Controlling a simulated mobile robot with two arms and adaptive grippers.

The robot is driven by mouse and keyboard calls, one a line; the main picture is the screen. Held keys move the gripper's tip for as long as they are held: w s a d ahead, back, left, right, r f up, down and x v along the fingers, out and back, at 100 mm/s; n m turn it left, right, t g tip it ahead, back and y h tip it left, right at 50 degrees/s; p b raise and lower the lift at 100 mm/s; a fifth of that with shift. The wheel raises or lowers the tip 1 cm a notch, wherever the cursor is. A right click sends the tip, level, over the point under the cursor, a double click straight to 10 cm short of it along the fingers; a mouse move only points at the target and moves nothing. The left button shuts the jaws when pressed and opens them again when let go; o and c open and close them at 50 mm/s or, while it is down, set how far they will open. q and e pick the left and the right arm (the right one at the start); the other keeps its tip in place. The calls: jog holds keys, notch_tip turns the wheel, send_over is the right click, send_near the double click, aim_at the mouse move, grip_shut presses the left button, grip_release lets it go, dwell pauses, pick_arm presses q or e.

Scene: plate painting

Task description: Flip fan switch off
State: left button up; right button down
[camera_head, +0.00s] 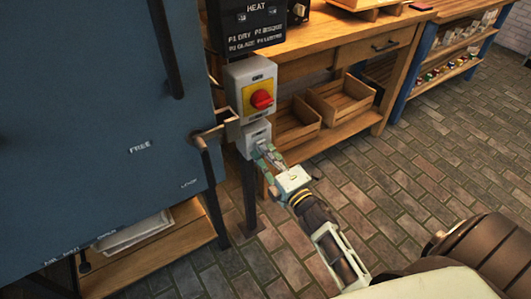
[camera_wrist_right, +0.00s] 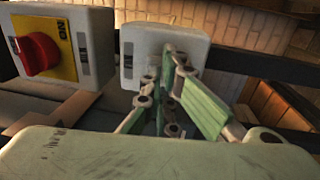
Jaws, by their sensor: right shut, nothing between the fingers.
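A small grey switch box (camera_head: 253,134) is mounted on a dark post, just below a larger box with a red rotary knob. In the right wrist view the switch box (camera_wrist_right: 150,42) is straight ahead. My right gripper (camera_head: 262,152) is shut and empty, its fingertips at the lower front of the switch box. In the wrist view the gripper (camera_wrist_right: 172,58) covers the middle of the box, so the switch lever is hidden. I cannot tell whether the fingertips touch it. My left gripper is out of view.
The red knob (camera_head: 262,99) sits on a yellow plate directly above. A large blue cabinet (camera_head: 110,130) with a handle stands at the left. A wooden bench (camera_head: 345,45) with wooden crates (camera_head: 340,100) below stands behind. The brick floor at the right is open.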

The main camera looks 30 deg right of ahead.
jog(key=s+f, duration=0.1)
jog(key=s, duration=1)
jog(key=shift+s+d, duration=0.25)
jog(key=shift+d, duration=0.2)
jog(key=shift+f, duration=0.1)
